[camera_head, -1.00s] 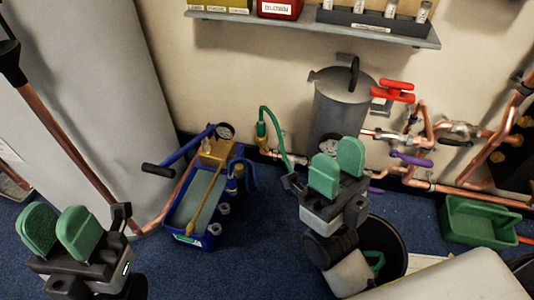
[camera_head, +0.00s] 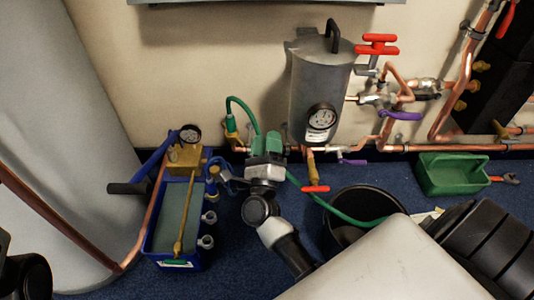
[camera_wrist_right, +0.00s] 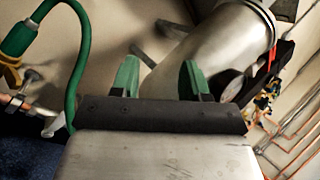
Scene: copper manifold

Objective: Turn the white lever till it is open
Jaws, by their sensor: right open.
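My right gripper (camera_head: 267,143) is open and empty, low by the wall beside the grey cylinder, its green fingers pointing away from me. It also shows in the right wrist view (camera_wrist_right: 159,76), with nothing between the fingers. A small white lever (camera_wrist_right: 53,126) sits on the copper pipe in the right wrist view, left of the fingers and apart from them, below the green hose. In the head view I cannot make this lever out clearly; my right gripper is close to that stretch of pipe. My left gripper is out of view.
The grey cylinder (camera_head: 310,85) with a gauge stands right of my right gripper. A green hose (camera_head: 244,104) loops close by. A blue pump tub (camera_head: 160,236) is on the left. Purple levers (camera_head: 402,115), a red handle (camera_head: 377,45), a black bucket (camera_head: 355,206) and a green tray (camera_head: 440,178) are to the right.

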